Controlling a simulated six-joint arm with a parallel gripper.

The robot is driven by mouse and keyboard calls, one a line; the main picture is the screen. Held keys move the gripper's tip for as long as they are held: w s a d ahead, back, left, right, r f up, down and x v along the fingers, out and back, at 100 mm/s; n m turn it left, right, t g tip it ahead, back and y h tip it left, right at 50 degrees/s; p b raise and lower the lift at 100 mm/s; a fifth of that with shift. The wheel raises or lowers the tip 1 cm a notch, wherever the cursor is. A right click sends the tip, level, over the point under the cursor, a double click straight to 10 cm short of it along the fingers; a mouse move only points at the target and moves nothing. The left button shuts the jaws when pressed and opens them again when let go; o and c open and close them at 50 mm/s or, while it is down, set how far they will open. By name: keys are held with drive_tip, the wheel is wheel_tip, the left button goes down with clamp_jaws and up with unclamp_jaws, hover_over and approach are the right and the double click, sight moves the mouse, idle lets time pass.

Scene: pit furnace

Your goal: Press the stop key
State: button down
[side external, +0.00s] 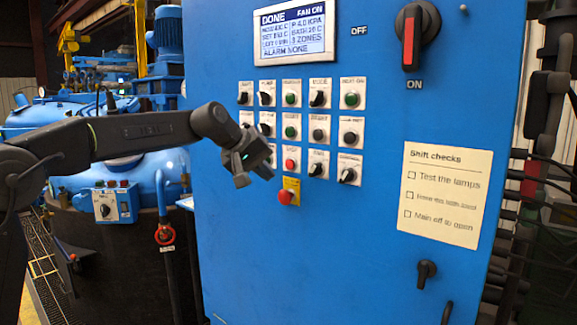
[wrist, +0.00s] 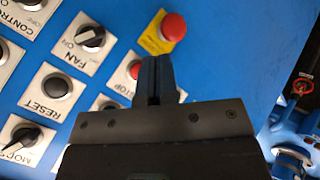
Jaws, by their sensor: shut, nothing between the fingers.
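The stop key (wrist: 134,69) is a small red round button on a white plate lettered STOP, partly hidden behind my fingers in the wrist view. In the side view, a red key (side external: 291,164) sits in the lower part of the key grid, above the emergency stop. My gripper (wrist: 156,75) is shut and empty, its fingertips overlapping the right part of the stop key's plate in the wrist view. In the side view, my gripper (side external: 268,173) is just left of the red key, close to the panel. I cannot tell whether it touches the panel.
A red mushroom emergency stop (wrist: 173,27) on a yellow plate is close to the stop key. The black reset button (wrist: 57,85) and fan knob (wrist: 91,39) are nearby. The blue cabinet (side external: 350,250) also carries a display (side external: 291,32) reading DONE and a paper checklist (side external: 445,195).

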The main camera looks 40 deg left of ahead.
drive_tip(key=shift+w, duration=2.25)
drive_tip(key=shift+w, duration=0.1)
drive_tip(key=shift+w, duration=0.3)
drive_tip(key=shift+w, duration=0.4)
idle(0.8)
drive_tip(key=shift+s, duration=0.85)
drive_tip(key=shift+s, duration=2.5)
